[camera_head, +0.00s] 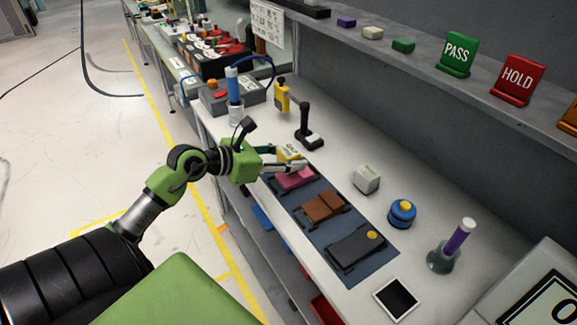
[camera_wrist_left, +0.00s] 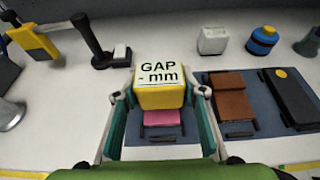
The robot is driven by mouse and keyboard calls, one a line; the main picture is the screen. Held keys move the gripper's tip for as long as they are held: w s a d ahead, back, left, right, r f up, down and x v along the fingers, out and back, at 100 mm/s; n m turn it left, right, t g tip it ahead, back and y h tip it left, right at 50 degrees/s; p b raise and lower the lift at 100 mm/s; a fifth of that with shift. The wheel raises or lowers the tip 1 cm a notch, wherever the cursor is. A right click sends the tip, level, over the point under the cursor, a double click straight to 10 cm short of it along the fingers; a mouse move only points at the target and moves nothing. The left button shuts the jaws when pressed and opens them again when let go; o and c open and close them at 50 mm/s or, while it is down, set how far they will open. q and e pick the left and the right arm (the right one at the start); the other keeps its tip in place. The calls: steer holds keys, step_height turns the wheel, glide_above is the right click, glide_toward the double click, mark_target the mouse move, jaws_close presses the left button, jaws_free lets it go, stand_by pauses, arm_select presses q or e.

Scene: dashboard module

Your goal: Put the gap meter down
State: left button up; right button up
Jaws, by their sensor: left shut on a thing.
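The gap meter (camera_wrist_left: 160,97) is a yellow block with a white top face marked "GAP - mm". My left gripper (camera_wrist_left: 160,92) is shut on it, with one finger on each side. In the head view, the gap meter (camera_head: 288,153) and my left gripper (camera_head: 287,160) are at the far end of a dark blue mat (camera_head: 341,217). A pink module (camera_head: 296,180) lies on the mat close by and is partly hidden behind the meter in the left wrist view. I cannot tell how high the meter is above the bench. My right gripper is not in view.
A brown module (camera_head: 323,206) and a black module (camera_head: 357,247) lie on the mat. A black stand (camera_head: 309,136) and a yellow tool (camera_head: 282,97) are beyond the gripper. A grey-white block (camera_head: 366,179) and blue round container (camera_head: 402,213) stand right of the mat.

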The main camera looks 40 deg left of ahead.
arm_select(q)
step_height(320, 180, down, 3)
steer(key=shift+w+a+f, duration=0.1)
steer(key=shift+w+a, duration=0.05)
steer(key=shift+f, duration=0.1)
steer(key=shift+f, duration=0.1)
steer(key=o, duration=1.2)
steer(key=shift+f, duration=0.1)
steer(key=shift+r, duration=0.2)
steer(key=b+v, duration=0.1)
steer(key=v, duration=1.1)
steer(key=shift+b, duration=0.4)
